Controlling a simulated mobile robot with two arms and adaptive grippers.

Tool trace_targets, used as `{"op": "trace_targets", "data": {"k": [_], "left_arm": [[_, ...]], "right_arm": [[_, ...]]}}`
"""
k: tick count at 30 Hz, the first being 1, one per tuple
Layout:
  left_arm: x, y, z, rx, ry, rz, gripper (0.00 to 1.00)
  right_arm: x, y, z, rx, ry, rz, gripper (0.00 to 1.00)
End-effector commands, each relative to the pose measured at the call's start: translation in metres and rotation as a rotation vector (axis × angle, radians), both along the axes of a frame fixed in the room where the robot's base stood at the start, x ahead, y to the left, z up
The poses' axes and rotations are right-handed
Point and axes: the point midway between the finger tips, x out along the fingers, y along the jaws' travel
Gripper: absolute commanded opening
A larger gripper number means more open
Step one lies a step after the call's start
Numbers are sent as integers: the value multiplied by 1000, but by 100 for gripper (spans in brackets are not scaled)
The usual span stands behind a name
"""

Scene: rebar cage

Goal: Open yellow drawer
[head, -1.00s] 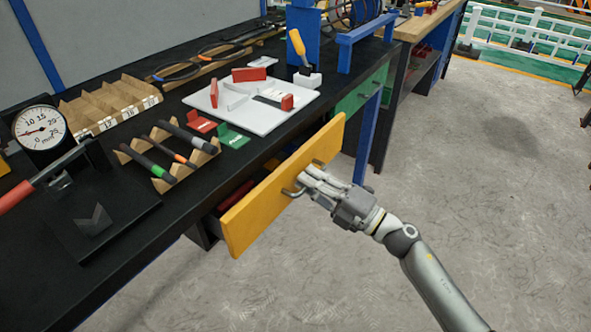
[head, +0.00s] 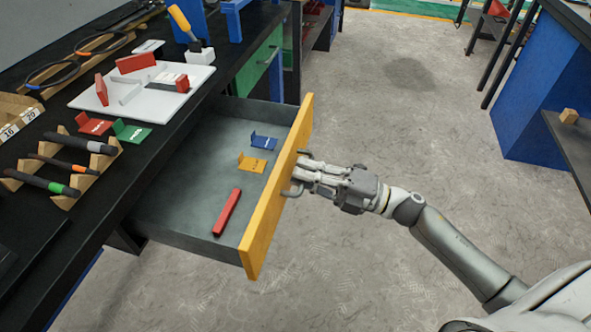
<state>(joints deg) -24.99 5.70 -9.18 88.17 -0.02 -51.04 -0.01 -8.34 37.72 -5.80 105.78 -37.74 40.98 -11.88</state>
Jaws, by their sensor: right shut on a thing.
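The yellow drawer (head: 264,237) is pulled well out from under the black workbench, and its grey inside shows. Its metal handle (head: 291,190) sits on the outer face of the yellow front. My right gripper (head: 302,178) is shut on this handle, with the arm reaching in from the right. In the drawer lie a red bar (head: 227,212), a yellow bracket (head: 252,163) and a blue bracket (head: 264,142). My left gripper is not in the view.
The black bench top carries a white tray (head: 130,107), a wooden pen rack (head: 85,180) and a yellow-handled tool (head: 183,24). A green drawer (head: 257,63) is shut beyond. The floor (head: 400,130) beyond my right arm is clear up to a blue cabinet (head: 546,105).

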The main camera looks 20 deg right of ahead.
Motion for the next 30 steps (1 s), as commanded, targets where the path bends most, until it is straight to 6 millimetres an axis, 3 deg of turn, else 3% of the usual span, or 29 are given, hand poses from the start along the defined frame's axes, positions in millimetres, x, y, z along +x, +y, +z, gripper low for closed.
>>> {"op": "trace_targets", "data": {"k": [10,11,15,25,30], "left_arm": [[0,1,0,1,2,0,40],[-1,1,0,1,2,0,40],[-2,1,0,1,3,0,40],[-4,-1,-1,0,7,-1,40],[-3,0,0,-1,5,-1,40]], "right_arm": [[-1,-1,-1,-2,1,0,0],[-1,-1,-1,-2,1,0,13],[0,0,-1,-1,1,0,31],[-1,-1,-1,-1,1,-1,32],[-9,-13,-5,-1,4,-2,32]]}}
